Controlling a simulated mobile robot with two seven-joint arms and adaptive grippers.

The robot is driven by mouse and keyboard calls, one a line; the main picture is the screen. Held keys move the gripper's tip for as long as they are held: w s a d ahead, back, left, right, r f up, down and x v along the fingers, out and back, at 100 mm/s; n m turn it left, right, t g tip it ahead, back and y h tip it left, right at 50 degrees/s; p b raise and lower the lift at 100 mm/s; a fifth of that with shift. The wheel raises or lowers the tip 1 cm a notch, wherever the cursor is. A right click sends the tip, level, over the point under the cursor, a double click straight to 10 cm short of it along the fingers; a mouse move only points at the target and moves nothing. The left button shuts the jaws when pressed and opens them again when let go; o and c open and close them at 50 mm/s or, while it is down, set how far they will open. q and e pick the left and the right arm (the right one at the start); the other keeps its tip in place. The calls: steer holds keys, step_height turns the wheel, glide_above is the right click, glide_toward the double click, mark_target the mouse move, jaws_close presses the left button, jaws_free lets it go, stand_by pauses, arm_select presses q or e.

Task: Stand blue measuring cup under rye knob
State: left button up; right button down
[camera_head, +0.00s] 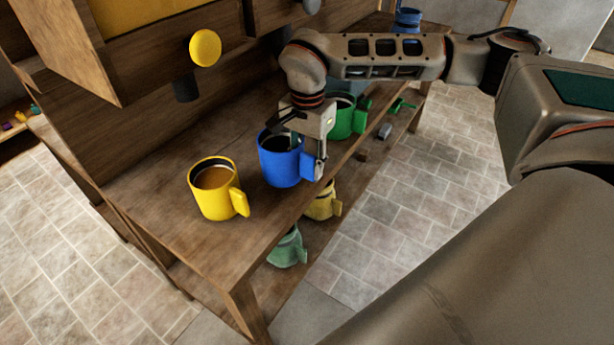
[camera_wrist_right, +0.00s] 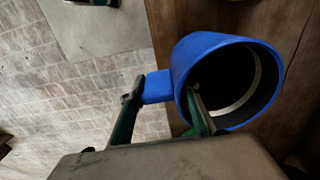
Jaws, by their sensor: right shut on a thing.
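The blue measuring cup (camera_head: 278,165) is upright at the bench, its handle to the right; I cannot tell whether its base touches the top. My right gripper (camera_head: 306,156) is shut on its handle side from above. In the right wrist view the cup (camera_wrist_right: 190,75) shows its dark, empty-looking inside. One finger is inside the rim and the other is beyond the handle (camera_wrist_right: 158,87). A yellow knob (camera_head: 205,48) sits on the front board, with a dark spout (camera_head: 186,89) below it. A grey knob (camera_head: 312,5) is farther along. No rye label is readable. My left gripper is not in view.
A yellow cup (camera_head: 214,190) with brownish contents stands on the wooden bench (camera_head: 180,150), left of the blue cup. A green cup (camera_head: 342,122) stands behind my gripper. Another yellow cup (camera_head: 322,203) and a pale green cup (camera_head: 288,248) are on the lower shelf.

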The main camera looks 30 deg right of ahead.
mark_target(307, 178)
steer(key=shift+f+p, duration=0.3)
steer(key=shift+f, duration=1.7)
steer(key=shift+f, duration=0.15)
steer(key=c, duration=1.5)
jaws_free()
